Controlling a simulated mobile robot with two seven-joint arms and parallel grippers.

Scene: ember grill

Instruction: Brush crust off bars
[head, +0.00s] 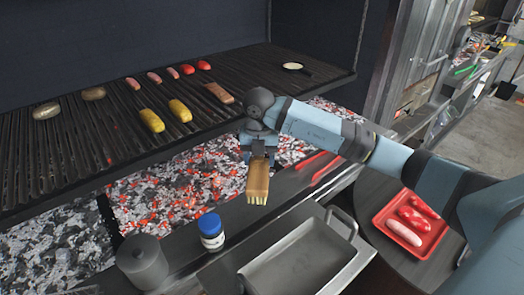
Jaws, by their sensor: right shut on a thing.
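My right gripper (257,156) is shut on a wooden brush (258,182). The brush hangs with its pale bristles down, in front of the grill's near edge. The grill bars (85,150) run across the dark grate at left and centre. Dark specks lie on some bars, too small to tell as crust. My left gripper is not in view.
Glowing coals (190,185) lie below the grate. A blue-capped jar (211,232), a grey canister (142,262) and an empty metal pan (300,262) stand in front. A red tray (408,222) with sausages is at right.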

